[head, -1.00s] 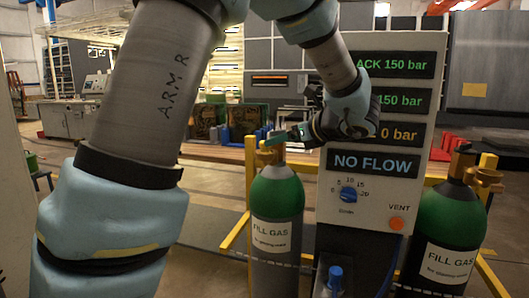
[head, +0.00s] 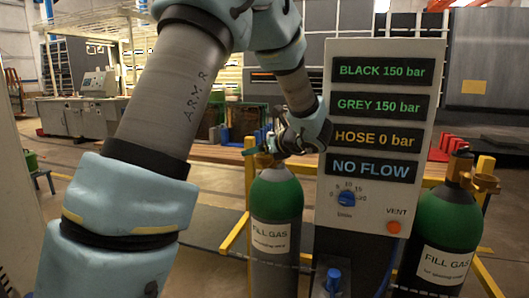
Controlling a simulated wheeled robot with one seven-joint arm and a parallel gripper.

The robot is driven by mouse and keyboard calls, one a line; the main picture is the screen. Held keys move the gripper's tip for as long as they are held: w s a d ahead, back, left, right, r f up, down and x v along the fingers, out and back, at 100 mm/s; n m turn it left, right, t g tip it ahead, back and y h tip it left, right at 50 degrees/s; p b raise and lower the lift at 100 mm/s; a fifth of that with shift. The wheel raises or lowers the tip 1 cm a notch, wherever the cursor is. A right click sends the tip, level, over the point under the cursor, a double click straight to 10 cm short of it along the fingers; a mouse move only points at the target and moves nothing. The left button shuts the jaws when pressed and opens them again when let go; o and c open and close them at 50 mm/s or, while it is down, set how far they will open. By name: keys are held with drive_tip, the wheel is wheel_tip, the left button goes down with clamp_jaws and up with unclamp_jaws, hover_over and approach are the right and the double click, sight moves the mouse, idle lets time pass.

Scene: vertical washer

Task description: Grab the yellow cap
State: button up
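The left cylinder (head: 276,208), green on top and grey below with a FILL GAS label, stands upright left of the panel. A small yellow-brown fitting (head: 264,160) shows at its top, partly hidden by my gripper; I cannot tell if it is a cap. My gripper (head: 258,143) is right at this cylinder's top, its fingers too small and dark to tell open from shut or whether they touch.
The control panel (head: 378,130) stands close right of my gripper, with a blue knob (head: 346,198) and an orange VENT button (head: 394,227). It reads HOSE 0 bar and NO FLOW. A yellow frame (head: 249,175) runs behind the cylinders. A blue-topped post (head: 334,277) stands low in front.

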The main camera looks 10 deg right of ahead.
drive_tip(key=shift+c, duration=0.4)
clamp_jaws()
